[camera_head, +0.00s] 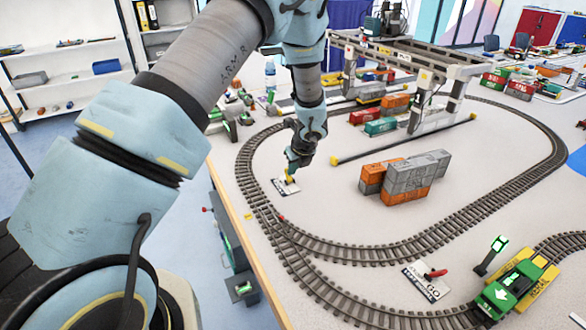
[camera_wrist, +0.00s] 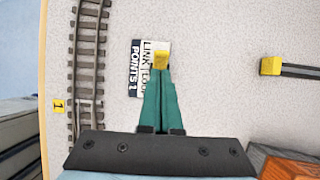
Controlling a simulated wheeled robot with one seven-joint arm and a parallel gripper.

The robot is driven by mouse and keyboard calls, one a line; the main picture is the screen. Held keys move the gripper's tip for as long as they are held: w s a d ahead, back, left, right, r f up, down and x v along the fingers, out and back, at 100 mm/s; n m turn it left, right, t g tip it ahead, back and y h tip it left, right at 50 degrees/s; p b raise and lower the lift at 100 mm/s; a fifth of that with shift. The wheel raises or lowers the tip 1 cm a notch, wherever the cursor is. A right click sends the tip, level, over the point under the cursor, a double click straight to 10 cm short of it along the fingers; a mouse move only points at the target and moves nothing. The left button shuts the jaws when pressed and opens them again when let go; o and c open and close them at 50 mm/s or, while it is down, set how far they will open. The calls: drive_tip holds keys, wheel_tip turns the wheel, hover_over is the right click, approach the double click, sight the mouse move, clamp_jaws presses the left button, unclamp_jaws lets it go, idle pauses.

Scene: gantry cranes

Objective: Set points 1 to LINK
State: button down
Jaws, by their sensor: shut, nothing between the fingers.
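The POINTS 1 plate (camera_head: 284,187) lies on the table inside the left bend of the track. In the wrist view the plate (camera_wrist: 135,85) shows the words POINTS 1, LINK and LOOP. A yellow lever end (camera_wrist: 161,60) shows at my fingertips, over the plate's upper right part; the rest of the lever is hidden by the fingers. My gripper (camera_head: 291,167) points down over the plate. In the wrist view its teal fingers (camera_wrist: 160,80) are together and empty, beside or touching the yellow end; I cannot tell which.
Track (camera_head: 310,245) curves around the plate. A second plate with a red lever (camera_head: 435,273) lies near the front, by a green locomotive (camera_head: 515,285) and a green-lit signal (camera_head: 498,245). Stacked containers (camera_head: 405,178) and a gantry crane (camera_head: 420,65) stand to the right and behind.

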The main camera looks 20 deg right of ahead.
drive_tip(key=shift+r, duration=0.1)
drive_tip(key=shift+r+p, duration=0.7)
